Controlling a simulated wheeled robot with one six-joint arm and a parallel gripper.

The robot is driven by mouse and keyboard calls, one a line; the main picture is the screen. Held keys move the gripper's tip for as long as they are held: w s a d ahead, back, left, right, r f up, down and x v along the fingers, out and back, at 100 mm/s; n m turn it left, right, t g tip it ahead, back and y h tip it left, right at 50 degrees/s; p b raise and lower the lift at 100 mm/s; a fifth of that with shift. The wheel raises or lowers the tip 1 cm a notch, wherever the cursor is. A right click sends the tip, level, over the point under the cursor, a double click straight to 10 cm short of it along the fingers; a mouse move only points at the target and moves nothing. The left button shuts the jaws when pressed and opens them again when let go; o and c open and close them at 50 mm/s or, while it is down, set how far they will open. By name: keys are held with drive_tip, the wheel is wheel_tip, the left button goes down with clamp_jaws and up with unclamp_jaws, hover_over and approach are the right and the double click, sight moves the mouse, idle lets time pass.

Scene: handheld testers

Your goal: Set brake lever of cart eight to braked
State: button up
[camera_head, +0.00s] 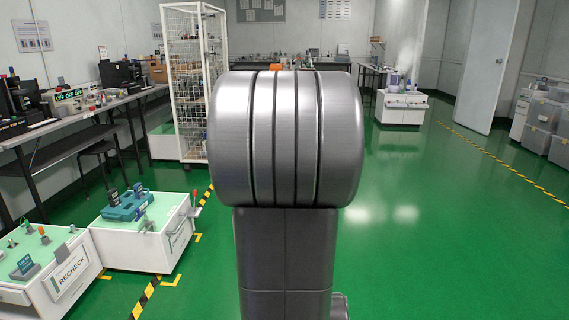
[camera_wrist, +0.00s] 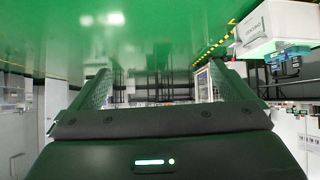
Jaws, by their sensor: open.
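Two low white carts stand at the lower left in the head view. The nearer cart (camera_head: 84,282) has a RECHECK label and a green top with several small devices. The cart behind it (camera_head: 150,250) carries a teal case (camera_head: 127,206), and a red-tipped lever (camera_head: 194,197) stands at its right corner. A third white cart (camera_head: 402,115) stands farther back at right. I cannot read the number eight on any cart. My gripper (camera_wrist: 160,70) is open and empty in the wrist view, apart from a white cart (camera_wrist: 268,30) at the upper right. My arm hides it in the head view.
A workbench (camera_head: 60,121) with a stool (camera_head: 98,150) lines the left side. A white wire cage shelf (camera_head: 191,80) stands behind. Grey bins (camera_head: 545,115) stand at the right. The green floor (camera_head: 450,220) at right is clear. My arm blocks the middle of the head view.

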drive_tip(key=shift+s+a+r, duration=0.2)
drive_tip(key=shift+a+r, duration=0.05)
drive_tip(key=shift+r, duration=0.3)
